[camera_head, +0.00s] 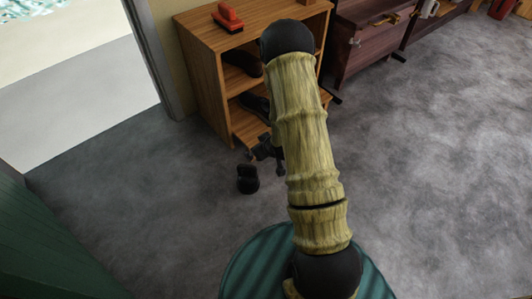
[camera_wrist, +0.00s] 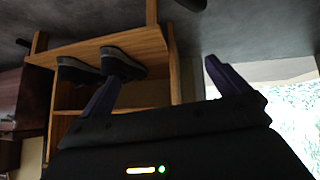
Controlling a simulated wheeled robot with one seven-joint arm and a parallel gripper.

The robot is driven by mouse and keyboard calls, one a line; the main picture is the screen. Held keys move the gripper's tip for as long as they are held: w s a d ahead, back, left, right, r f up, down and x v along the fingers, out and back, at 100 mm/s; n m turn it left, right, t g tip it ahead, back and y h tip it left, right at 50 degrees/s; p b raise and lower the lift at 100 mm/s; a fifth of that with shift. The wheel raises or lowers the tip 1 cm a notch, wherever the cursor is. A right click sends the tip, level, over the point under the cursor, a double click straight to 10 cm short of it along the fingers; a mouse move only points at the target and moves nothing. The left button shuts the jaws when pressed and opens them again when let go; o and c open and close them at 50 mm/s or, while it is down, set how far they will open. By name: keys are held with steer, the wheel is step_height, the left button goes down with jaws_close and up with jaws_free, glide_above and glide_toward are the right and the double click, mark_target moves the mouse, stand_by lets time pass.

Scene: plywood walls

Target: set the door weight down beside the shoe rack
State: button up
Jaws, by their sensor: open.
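The door weight (camera_head: 247,184) is a small black block with a handle-like top. It stands upright on the grey floor, just in front of the wooden shoe rack (camera_head: 204,75). The rack also shows in the wrist view (camera_wrist: 95,48), turned over, with dark shoes on a shelf. My gripper (camera_head: 262,152) is low by the rack's front, a little above and right of the weight in the head view. Its fingers are spread with nothing between them in the wrist view (camera_wrist: 163,72). A dark shape (camera_wrist: 192,4) at that view's top edge may be the weight. My arm hides part of the rack.
A red object (camera_head: 228,17) sits on the rack's top. A dark wooden cabinet (camera_head: 365,40) stands right of the rack. An open doorway (camera_head: 85,80) is at the left, with a green surface (camera_head: 50,250) below it. The carpet at the right is clear.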

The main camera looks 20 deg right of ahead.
steer(key=s+a+r+m+g, duration=0.1)
steer(key=s+a+r+g, duration=0.1)
steer(key=s+r, duration=0.7)
steer(key=s+a+r+m+g+h, duration=0.1)
steer(key=s+a+r+m+g, duration=0.1)
steer(key=s+r, duration=0.7)
step_height(320, 180, up, 4)
steer(key=shift+s+a+g, duration=0.35)
steer(key=shift+a+g, duration=0.45)
steer(key=w+p+v, duration=0.1)
steer(key=p+v, duration=0.7)
steer(key=w+p+v, duration=0.2)
steer(key=p+v, duration=0.5)
steer(key=p, duration=0.1)
steer(key=shift+w+r, duration=0.25)
steer(key=shift+r, duration=0.55)
steer(key=shift+c, duration=0.2)
